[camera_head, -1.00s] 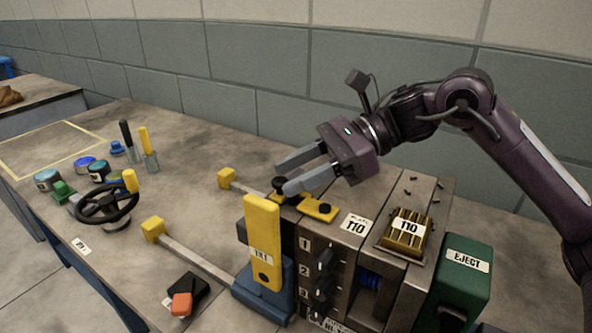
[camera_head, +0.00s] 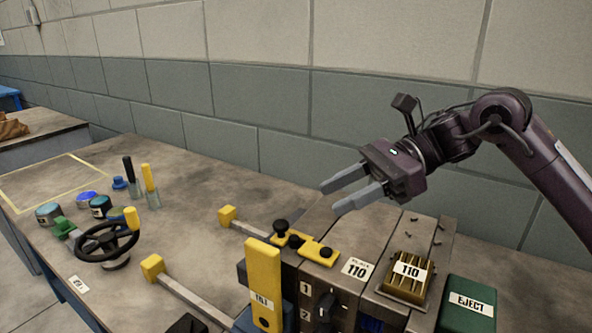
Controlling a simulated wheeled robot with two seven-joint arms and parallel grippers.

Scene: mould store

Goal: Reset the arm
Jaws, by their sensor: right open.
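My right arm comes in from the right. Its gripper (camera_head: 339,196) is open and empty, held in the air above the machine, clear of everything. Below and left of it, a yellow plate with black knobs (camera_head: 318,250) sits on top of the machine (camera_head: 345,228). The brass block labelled T10 (camera_head: 405,278) stands in the machine to the gripper's lower right. My left gripper is not in view.
A green EJECT box (camera_head: 466,304) stands at the lower right. A yellow upright lever (camera_head: 263,280) rises at the machine's front left. A black handwheel (camera_head: 107,241), jars (camera_head: 47,213) and tools in holders (camera_head: 150,187) stand on the left. The mid-table (camera_head: 195,225) is largely bare.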

